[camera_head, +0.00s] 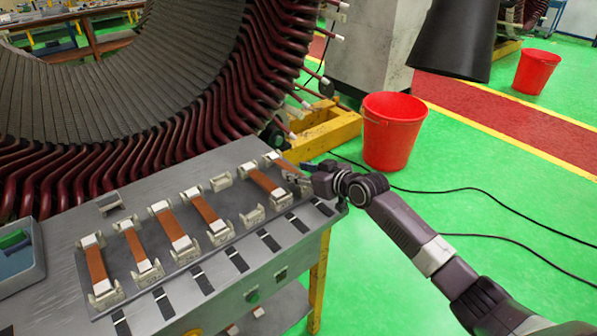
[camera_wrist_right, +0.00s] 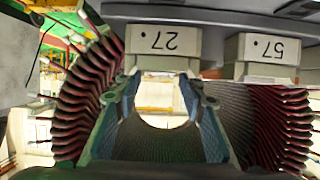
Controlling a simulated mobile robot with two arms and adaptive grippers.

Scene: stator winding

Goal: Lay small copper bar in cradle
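Several small copper bars with white end blocks lie in pale cradles on the grey bench (camera_head: 60,235). My right gripper (camera_head: 300,178) is at the bench's right side, close to the rightmost bar. In the right wrist view its fingers (camera_wrist_right: 162,95) are apart with nothing between them. My left gripper is not in view.
The large stator (camera_head: 240,85) with dark red coil ends stands behind the bench. A grey-blue tray (camera_head: 40,262) sits at the left edge. A red bucket (camera_head: 392,135) stands on the green floor beyond my right arm, with black cables (camera_head: 480,190) nearby.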

